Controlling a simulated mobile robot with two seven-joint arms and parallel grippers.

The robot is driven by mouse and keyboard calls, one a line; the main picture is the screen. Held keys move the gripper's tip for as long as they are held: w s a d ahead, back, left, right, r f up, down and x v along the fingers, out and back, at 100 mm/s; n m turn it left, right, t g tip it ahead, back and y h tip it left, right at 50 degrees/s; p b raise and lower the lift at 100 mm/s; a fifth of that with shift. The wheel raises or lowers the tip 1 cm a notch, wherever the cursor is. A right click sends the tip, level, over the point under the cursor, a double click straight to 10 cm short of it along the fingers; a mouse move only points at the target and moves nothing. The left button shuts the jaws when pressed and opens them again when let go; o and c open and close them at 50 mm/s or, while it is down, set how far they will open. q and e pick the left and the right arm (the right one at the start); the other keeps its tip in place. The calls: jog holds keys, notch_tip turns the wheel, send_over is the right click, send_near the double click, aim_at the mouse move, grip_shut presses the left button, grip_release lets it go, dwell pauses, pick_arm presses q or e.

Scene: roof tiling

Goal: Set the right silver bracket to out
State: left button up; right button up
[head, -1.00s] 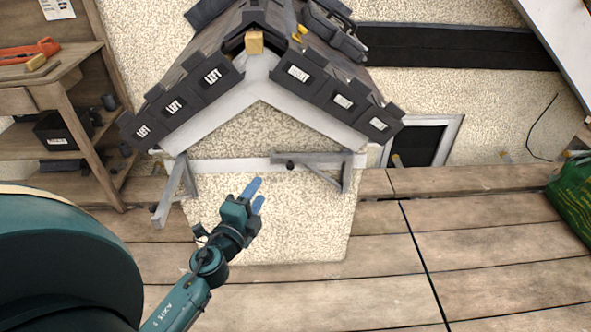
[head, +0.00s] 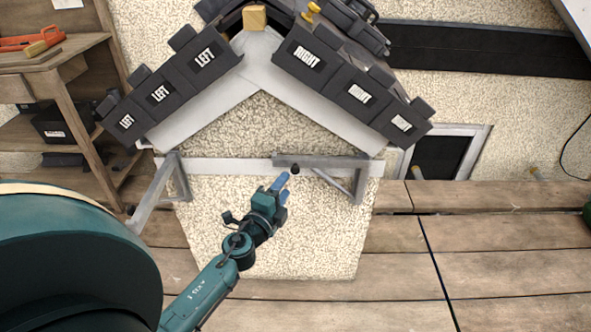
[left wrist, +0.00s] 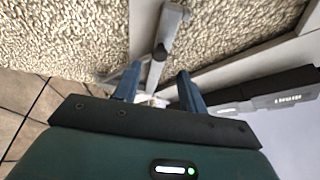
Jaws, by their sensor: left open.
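The right silver bracket (head: 335,161) lies along the white rail under the right roof slope, folded flat against the wall, its brace slanting below. A dark round knob (head: 295,169) is at its left end. The left silver bracket (head: 152,194) sticks out from the wall. My left gripper (head: 286,185) has its blue fingers just below the knob; in the head view I cannot tell if they touch it. In the left wrist view the gripper (left wrist: 157,84) is open, with the bracket (left wrist: 168,30) and knob (left wrist: 160,53) beyond and between the fingertips. My right gripper is not in view.
Dark tiles marked LEFT (head: 160,94) and RIGHT (head: 360,94) cover the small gable roof above. A wooden shelf (head: 75,100) stands at the left. Plank flooring (head: 500,235) at the right is clear.

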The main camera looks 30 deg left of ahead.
aim_at(295, 173)
pick_arm(q)
jog(key=w, duration=0.2)
jog(key=w+a, duration=0.1)
jog(key=w, duration=0.5)
jog(key=shift+a, duration=0.15)
jog(key=shift+s, duration=0.1)
jog(key=shift+c, duration=0.2)
jog(key=shift+f, duration=0.1)
grip_shut()
